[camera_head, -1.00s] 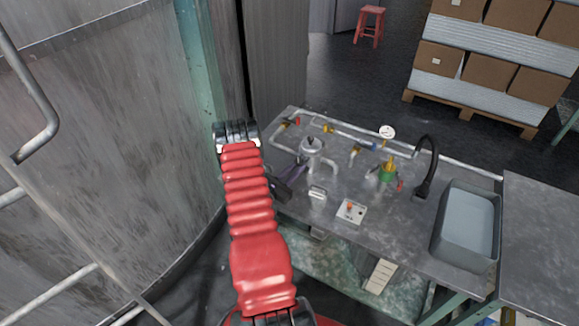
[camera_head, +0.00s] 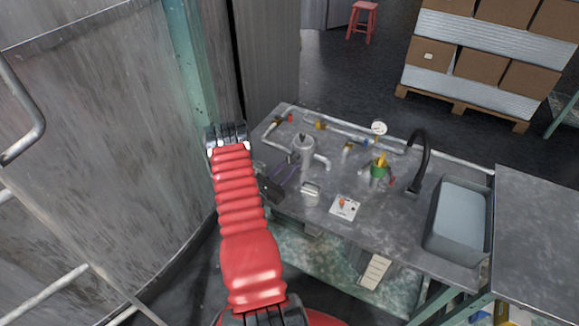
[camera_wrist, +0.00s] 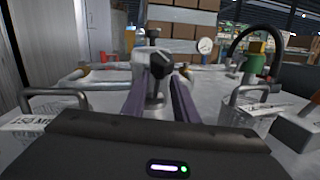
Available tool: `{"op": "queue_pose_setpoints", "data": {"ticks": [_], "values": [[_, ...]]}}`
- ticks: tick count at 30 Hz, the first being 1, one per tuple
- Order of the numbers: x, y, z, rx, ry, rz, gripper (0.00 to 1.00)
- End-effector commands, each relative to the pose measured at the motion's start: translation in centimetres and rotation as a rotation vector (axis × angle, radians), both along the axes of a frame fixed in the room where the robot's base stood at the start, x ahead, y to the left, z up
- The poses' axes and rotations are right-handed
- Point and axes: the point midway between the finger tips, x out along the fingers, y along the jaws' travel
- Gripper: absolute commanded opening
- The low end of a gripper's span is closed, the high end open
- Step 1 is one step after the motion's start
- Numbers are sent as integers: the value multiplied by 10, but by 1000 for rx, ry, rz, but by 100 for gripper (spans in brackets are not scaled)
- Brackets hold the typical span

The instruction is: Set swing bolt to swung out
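A small silver fitting (camera_head: 304,143) with a round cap stands on the metal bench at the left of the pipework. In the wrist view a black knob (camera_wrist: 161,65) on a grey metal post (camera_wrist: 155,96) is straight ahead. I take this for the swing bolt, but its setting cannot be made out. My gripper (camera_wrist: 160,85) has two purple fingers, apart, one on each side of the post, with the knob near their tips. Contact cannot be told. In the head view my gripper (camera_head: 287,171) is low, at the near side of the fitting.
A pressure gauge (camera_head: 379,128), a green-and-yellow valve (camera_head: 380,168), a black curved tap (camera_head: 420,160) and a grey sink (camera_head: 458,220) are to the right. A white panel (camera_head: 345,207) and a metal handled block (camera_head: 310,194) lie in front. A large tank (camera_head: 90,150) fills the left.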

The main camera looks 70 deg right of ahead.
Motion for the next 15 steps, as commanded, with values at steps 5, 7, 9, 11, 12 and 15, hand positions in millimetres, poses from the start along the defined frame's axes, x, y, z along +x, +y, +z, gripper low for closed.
{"op": "queue_pose_setpoints", "data": {"ticks": [5,7,9,11,12,15], "values": [[0,-1,0,0,-1,0,26],[1,1,0,0,-1,1,26],[3,4,0,0,-1,2,26],[5,8,-1,0,-1,2,26],[6,12,-2,1,0,2,26],[10,24,-3,1,1,3,26]]}}
